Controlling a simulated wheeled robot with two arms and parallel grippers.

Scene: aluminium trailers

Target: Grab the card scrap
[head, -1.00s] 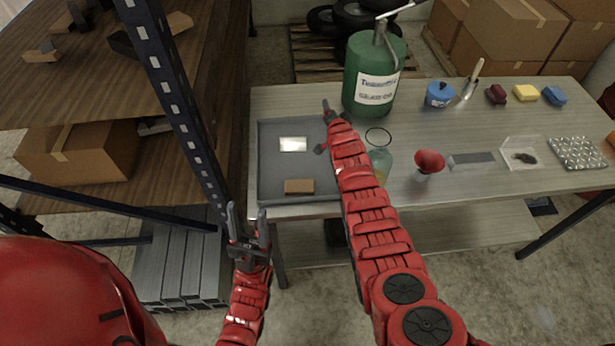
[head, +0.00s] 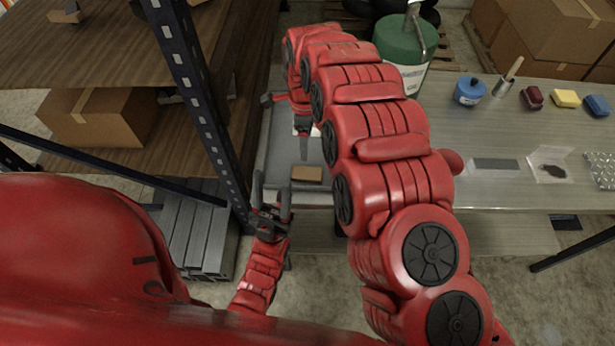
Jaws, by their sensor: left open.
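The card scrap (head: 306,173) is a small flat brown rectangle. It lies at the front of the grey tray (head: 270,178) on the metal table. My left gripper (head: 271,184) is open and empty, fingers upward, in front of the table and to the left of the scrap, not touching it. My right arm arches over the table.
A green canister (head: 402,45) stands behind my right arm. A shelf post (head: 195,80) stands close on the left.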

